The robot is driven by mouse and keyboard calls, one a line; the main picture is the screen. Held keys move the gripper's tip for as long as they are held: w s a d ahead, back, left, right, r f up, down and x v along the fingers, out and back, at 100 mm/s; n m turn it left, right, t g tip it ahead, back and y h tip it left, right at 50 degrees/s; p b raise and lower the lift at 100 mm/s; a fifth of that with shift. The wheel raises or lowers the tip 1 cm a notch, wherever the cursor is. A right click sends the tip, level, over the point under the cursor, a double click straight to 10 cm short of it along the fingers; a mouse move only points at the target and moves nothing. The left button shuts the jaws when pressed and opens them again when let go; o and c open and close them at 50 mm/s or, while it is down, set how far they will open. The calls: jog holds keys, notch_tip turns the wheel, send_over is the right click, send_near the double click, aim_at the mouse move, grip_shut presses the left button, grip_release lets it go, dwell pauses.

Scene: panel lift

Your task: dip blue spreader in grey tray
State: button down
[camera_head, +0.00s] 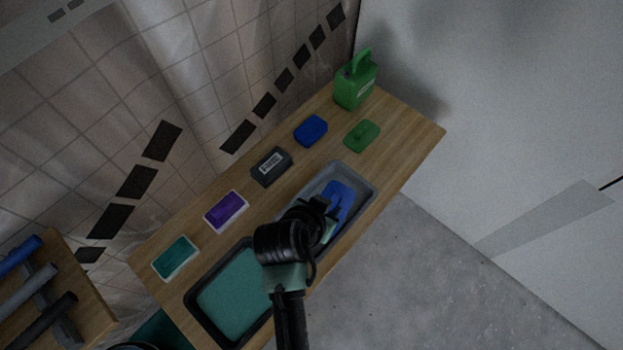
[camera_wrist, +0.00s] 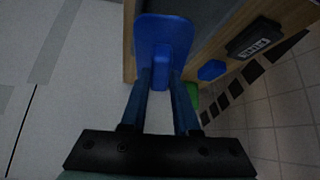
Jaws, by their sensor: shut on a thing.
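The blue spreader (camera_head: 339,200) has a flat, rounded plate. It also fills the top middle of the wrist view (camera_wrist: 163,35). My gripper (camera_wrist: 162,78) is shut on the spreader's short handle, with a finger on each side. In the head view my gripper (camera_head: 325,207) is over the grey tray (camera_head: 362,173), and the spreader shows within the tray's outline. I cannot tell whether the plate touches the tray's bottom. My wrist and arm hide the tray's near left part.
A dark tray with teal content (camera_head: 232,290) lies left of the grey tray. Behind are a teal pad (camera_head: 175,258), purple pad (camera_head: 226,210), dark labelled box (camera_head: 271,166), blue block (camera_head: 311,130), green block (camera_head: 362,135) and green jug (camera_head: 356,88). The wooden table's right end (camera_head: 415,130) is clear.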

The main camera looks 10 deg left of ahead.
aim_at(327, 193)
jog(key=w+a+m+h, duration=0.1)
jog(key=w+m+t+h, duration=0.1)
jog(key=w, duration=0.1)
jog(key=shift+a+r, duration=0.2)
jog(key=shift+a, duration=0.2)
jog(key=shift+w+b, duration=0.2)
jog(key=shift+b, duration=0.15)
notch_tip(327, 193, down, 10)
jog(key=b, duration=0.8)
jog(key=shift+s+r, duration=0.1)
jog(key=shift+r, duration=0.1)
jog(key=shift+r, duration=0.1)
notch_tip(327, 193, up, 8)
jog(key=p, duration=0.6)
jog(key=shift+p, duration=0.3)
jog(key=shift+f, duration=0.25)
